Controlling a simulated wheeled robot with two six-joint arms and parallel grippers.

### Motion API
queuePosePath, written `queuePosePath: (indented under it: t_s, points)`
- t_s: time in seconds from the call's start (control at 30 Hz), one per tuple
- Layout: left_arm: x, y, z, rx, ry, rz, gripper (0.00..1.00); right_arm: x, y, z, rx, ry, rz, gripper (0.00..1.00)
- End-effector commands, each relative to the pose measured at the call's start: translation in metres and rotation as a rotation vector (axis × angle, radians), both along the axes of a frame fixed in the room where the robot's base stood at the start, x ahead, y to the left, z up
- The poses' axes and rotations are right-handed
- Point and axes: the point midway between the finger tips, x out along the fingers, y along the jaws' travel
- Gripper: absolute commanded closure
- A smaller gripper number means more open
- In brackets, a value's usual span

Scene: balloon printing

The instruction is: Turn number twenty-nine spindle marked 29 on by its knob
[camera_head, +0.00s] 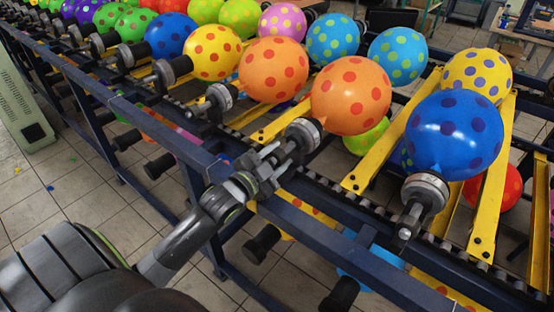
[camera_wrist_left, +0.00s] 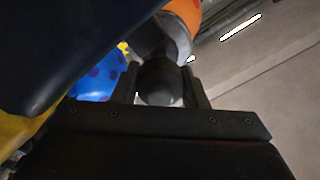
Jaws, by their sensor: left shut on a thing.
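My left gripper (camera_head: 268,165) reaches in from the lower left and is shut on the dark knob of a spindle (camera_head: 303,134). That spindle has a silver collar and carries an orange balloon with red dots (camera_head: 350,95). In the left wrist view, the fingers of my left gripper (camera_wrist_left: 163,78) stand on both sides of the round dark knob (camera_wrist_left: 160,84). The silver collar (camera_wrist_left: 172,35) and a bit of the orange balloon (camera_wrist_left: 186,12) show beyond it. I cannot read a number 29 on any spindle. My right gripper is not in view.
A neighbouring spindle (camera_head: 425,190) with a blue balloon (camera_head: 453,134) is at the right. Another spindle (camera_head: 221,99) with an orange balloon (camera_head: 273,69) is at the left. A dark blue frame rail (camera_head: 165,128) runs beside my arm. Yellow bars (camera_head: 388,142) lie between spindles.

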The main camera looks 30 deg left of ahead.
Motion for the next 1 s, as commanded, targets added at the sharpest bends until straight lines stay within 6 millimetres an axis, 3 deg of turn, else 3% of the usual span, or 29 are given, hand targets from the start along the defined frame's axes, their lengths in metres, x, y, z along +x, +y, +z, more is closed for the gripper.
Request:
queuePosePath:
  t_s: [0.33, 0.8, 0.83, 1.0]
  points:
    - [-0.0003, 0.0002, -0.0011, 0.106, -0.006, 0.001, 0.84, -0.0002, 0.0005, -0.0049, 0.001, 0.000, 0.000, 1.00]
    - [-0.0003, 0.0003, -0.0010, 0.116, -0.006, 0.001, 0.84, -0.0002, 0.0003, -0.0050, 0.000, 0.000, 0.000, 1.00]
    - [-0.0003, 0.0003, -0.0011, 0.116, -0.006, 0.001, 0.57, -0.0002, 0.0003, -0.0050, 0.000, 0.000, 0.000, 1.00]
    - [-0.0002, 0.0001, -0.0007, 0.115, -0.007, 0.001, 0.39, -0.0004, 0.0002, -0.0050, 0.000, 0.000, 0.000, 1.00]
